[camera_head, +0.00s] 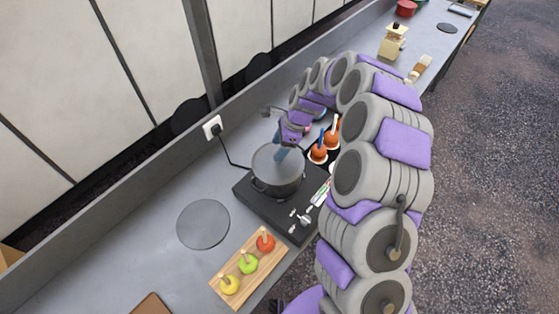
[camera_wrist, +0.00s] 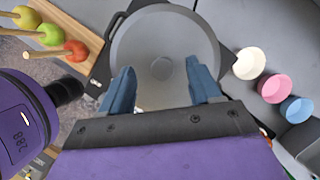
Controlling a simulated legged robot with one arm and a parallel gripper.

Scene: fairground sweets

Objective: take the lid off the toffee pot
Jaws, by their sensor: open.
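The toffee pot (camera_head: 278,187) is dark grey and stands on a black hob (camera_head: 257,207) in the head view. Its round grey lid (camera_wrist: 190,38) lies on top, with a small round knob (camera_wrist: 162,68) at its middle in the wrist view. A side handle (camera_wrist: 114,22) of the pot shows at upper left there. My gripper (camera_wrist: 162,88) is open, its two blue fingers apart on either side of a line just below the knob. In the head view my gripper (camera_head: 281,154) is over the pot, partly hiding the lid.
A flat grey disc (camera_head: 203,224) lies on the counter left of the hob. A wooden board (camera_head: 238,283) with red, green and yellow apples on sticks is in front. Orange pots (camera_head: 318,154) stand right of the hob. White (camera_wrist: 249,63), pink and blue cups are nearby.

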